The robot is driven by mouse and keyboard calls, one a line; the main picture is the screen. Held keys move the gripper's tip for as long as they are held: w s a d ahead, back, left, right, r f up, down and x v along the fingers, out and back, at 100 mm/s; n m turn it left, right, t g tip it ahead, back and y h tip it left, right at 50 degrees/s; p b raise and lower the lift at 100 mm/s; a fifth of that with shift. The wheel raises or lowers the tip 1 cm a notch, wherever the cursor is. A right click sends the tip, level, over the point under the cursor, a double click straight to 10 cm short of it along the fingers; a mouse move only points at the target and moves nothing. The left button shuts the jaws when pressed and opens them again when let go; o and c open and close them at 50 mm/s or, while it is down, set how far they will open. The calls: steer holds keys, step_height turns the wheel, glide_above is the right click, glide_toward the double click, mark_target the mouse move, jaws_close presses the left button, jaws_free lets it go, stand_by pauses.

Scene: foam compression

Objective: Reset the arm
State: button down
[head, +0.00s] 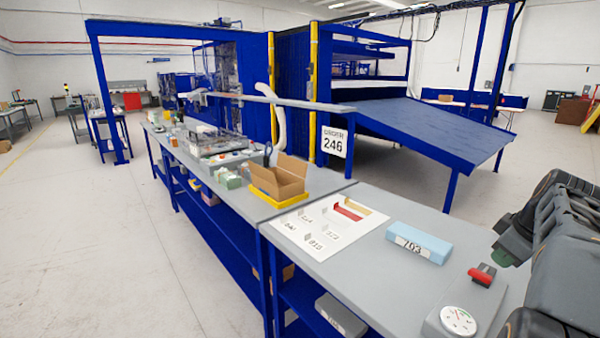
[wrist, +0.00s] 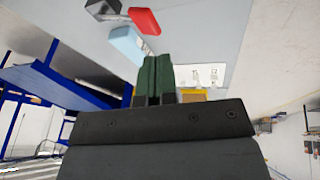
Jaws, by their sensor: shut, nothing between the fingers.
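My gripper (wrist: 155,80) shows in the wrist view with its two green fingers pressed together and nothing between them. In the head view my dark arm (head: 565,255) fills the right edge, above the table. A light blue foam block (head: 419,243) marked 703 lies flat on the grey table, left of the arm and apart from it; it also shows in the wrist view (wrist: 127,43). A grey device with a round dial (head: 458,321) and a red part (head: 482,275) stands near the arm at the lower right. The gripper touches none of these.
A white sheet (head: 318,241) with printed numbers and coloured shapes lies left of the foam. An open cardboard box (head: 280,180) in a yellow tray (head: 262,199) stands beyond it. A sign reading ORDER 246 (head: 333,142) hangs behind. Bare table surrounds the foam.

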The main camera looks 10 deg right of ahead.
steer(key=a+f+m+g, duration=0.1)
steer(key=a+f+m, duration=0.7)
steer(key=a+f, duration=0.15)
steer(key=s+a+f+n+p, duration=0.1)
steer(key=s+a, duration=0.1)
steer(key=a, duration=0.8)
steer(key=s+a+f+n+p, duration=0.1)
steer(key=s+a+f+n, duration=0.1)
steer(key=a, duration=0.8)
steer(key=shift+s+a+n+y, duration=0.3)
steer(key=shift+s+a, duration=0.1)
steer(key=shift+s, duration=0.15)
steer(key=shift+f, duration=0.1)
